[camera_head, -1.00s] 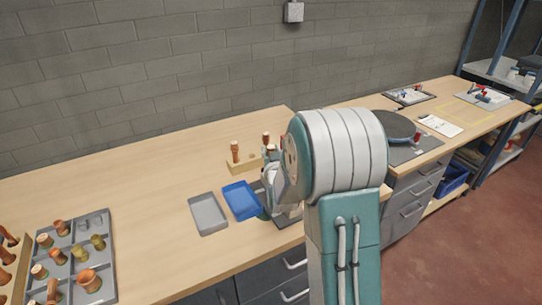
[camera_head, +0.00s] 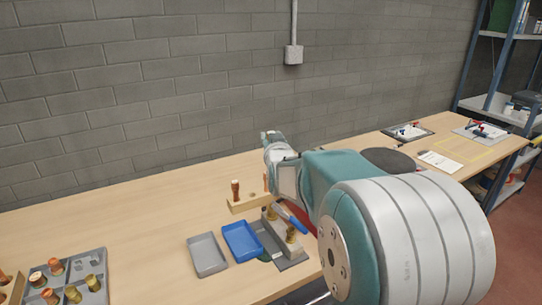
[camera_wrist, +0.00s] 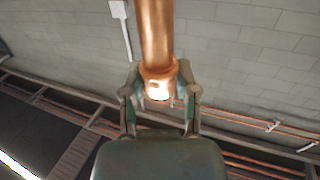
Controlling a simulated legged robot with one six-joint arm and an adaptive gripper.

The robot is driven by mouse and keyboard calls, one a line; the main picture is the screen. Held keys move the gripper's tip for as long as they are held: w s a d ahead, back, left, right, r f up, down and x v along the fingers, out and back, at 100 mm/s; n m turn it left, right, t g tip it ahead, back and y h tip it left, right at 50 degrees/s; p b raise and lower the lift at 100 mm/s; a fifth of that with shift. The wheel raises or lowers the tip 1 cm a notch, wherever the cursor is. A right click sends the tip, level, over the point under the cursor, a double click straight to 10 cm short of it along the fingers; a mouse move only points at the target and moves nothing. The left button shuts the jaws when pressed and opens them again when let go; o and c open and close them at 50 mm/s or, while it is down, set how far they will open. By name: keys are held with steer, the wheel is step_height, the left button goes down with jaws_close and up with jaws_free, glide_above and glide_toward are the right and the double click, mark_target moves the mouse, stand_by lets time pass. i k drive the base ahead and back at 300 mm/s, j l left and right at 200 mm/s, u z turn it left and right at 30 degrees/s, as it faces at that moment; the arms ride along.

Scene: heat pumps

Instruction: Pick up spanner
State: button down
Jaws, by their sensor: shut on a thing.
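My gripper (camera_wrist: 160,75) is shut on a copper-coloured pipe-like piece (camera_wrist: 156,30), which runs up out of the top of the wrist view, its lower end between the two fingers. My gripper also shows in the head view (camera_head: 268,138), raised above the back of the bench against the wall; the held piece cannot be made out there. A blue-handled tool (camera_head: 291,218) lies slanted by the grey fixture (camera_head: 283,246) on the bench, apart from my gripper. It may be the spanner; its head is not clear.
A blue tray (camera_head: 241,257) and a grey tray (camera_head: 207,270) stand left of the fixture. A wooden block (camera_head: 242,206) behind them holds upright copper pieces. A grey sorting tray (camera_head: 92,265) holds several fittings at the front left. The bench's back left is clear.

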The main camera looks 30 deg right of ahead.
mark_target(293, 220)
steer(key=k+j, duration=0.25)
steer(key=k, duration=0.25)
steer(key=k+j, duration=0.2)
steer(key=k, duration=0.25)
